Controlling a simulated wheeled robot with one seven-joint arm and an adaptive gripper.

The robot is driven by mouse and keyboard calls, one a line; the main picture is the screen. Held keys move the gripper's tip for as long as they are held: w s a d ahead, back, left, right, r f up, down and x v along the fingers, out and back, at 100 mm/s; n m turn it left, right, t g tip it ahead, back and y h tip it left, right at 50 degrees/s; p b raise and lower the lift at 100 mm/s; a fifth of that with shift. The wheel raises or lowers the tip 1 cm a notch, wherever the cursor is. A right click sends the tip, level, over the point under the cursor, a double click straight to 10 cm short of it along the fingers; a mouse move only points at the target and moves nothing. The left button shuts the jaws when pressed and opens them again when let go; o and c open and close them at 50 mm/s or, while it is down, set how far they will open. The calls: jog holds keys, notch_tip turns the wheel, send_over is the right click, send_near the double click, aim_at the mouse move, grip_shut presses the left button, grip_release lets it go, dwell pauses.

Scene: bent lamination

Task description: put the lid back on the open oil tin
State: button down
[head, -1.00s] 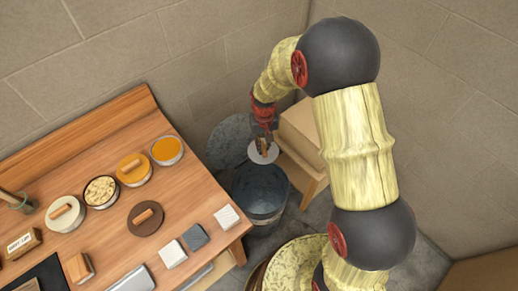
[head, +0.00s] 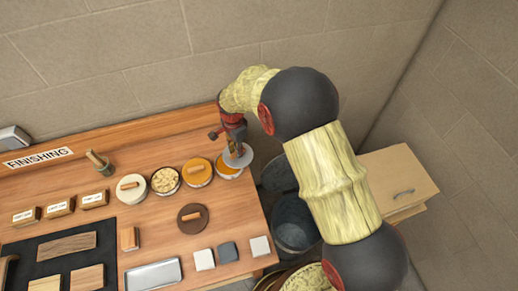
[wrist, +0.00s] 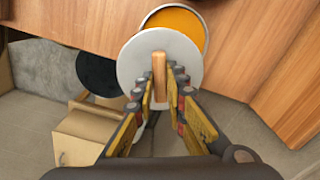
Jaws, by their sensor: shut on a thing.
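My gripper (head: 235,143) is shut on the wooden handle of a round pale grey lid (head: 240,160). In the wrist view, the handle stands between the fingertips (wrist: 161,82) and the lid (wrist: 138,72) lies flat beyond them. The open oil tin (head: 222,174), with amber-orange contents, is at the back right of the bench. In the wrist view, the tin (wrist: 185,18) shows past the lid, which covers its near part. The lid appears above the tin and off to one side; the exact height gap cannot be told.
A brown round lid (head: 193,226) lies in front. A dark bin (head: 296,226) stands beside the bench.

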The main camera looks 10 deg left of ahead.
aim_at(228, 155)
jog(key=a+m, duration=0.1)
jog(key=a+r+m, duration=0.1)
jog(key=m, duration=0.1)
jog(key=s+a+m+p, duration=0.1)
jog(key=a, duration=0.1)
jog(key=shift+r, duration=0.3)
jog(key=shift+w+d+f+b, duration=0.1)
jog(key=shift+f+b, duration=1.5)
jog(key=shift+f, duration=1.5)
jog(key=shift+f+b, duration=0.15)
jog(key=shift+b, duration=0.3)
jog(key=c, duration=1.7)
grip_release()
jog(key=shift+c, duration=0.2)
jog(key=shift+o, duration=1)
jog(key=o, duration=0.3)
